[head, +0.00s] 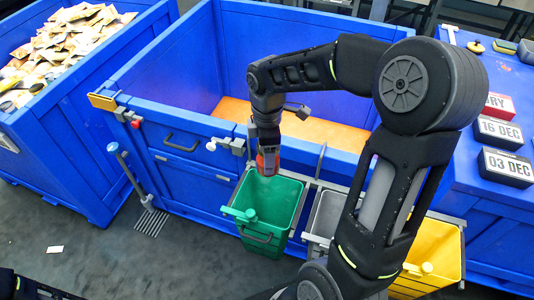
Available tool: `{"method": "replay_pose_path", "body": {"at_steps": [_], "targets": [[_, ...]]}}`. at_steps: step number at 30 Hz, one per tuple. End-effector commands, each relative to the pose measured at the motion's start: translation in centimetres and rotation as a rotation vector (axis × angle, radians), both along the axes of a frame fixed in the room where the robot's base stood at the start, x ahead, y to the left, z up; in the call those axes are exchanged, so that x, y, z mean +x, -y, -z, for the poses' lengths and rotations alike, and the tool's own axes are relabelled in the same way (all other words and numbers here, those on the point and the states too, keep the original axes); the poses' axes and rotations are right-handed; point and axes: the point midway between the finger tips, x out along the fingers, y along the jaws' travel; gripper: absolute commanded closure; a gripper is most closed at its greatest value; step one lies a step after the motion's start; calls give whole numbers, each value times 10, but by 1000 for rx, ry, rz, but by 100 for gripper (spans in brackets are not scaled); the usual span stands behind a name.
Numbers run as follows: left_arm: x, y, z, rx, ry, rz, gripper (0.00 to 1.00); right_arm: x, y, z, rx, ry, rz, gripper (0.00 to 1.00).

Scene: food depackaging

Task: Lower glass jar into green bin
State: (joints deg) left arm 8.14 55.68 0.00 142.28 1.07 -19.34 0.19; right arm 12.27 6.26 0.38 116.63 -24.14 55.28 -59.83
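The green bin (270,212) hangs on the front of the blue container, with its open top facing up. My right gripper (267,152) points down just above the bin's back rim. A small orange-red object, which looks like the glass jar (267,165), is between its fingertips. The gripper appears shut on it, though the fingers and much of the jar are hard to make out. The jar's lower end is at about the height of the bin opening. My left gripper is out of view; only dark parts of that arm show at the lower left.
A grey bin (324,215) and a yellow bin (440,250) stand right of the green one, partly behind my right arm. The large blue container (178,125) has an orange floor (232,110). A crate of packets (62,50) is at left. Date blocks (505,165) lie at right.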

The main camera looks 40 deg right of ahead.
Motion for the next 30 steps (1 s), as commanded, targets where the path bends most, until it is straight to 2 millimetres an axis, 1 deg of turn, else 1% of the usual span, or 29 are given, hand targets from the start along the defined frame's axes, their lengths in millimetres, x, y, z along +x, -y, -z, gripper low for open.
{"method": "replay_pose_path", "body": {"at_steps": [7, 11, 14, 17, 24, 27, 30], "targets": [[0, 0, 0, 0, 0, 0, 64, 1, 0, 0, 0, 1, 1, 96], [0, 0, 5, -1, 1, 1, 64, 1, 0, 6, 0, 0, 2, 96], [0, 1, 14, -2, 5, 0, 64, 0, 0, 17, 0, -1, 2, 96], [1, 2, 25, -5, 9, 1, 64, 0, 0, 32, 0, -1, 3, 96], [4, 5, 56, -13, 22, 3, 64, 1, 0, 74, -1, 0, 3, 96], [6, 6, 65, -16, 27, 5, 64, 1, 0, 88, -1, 0, 3, 96], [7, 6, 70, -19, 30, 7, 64, 1, 0, 96, 0, 1, 3, 96]]}}
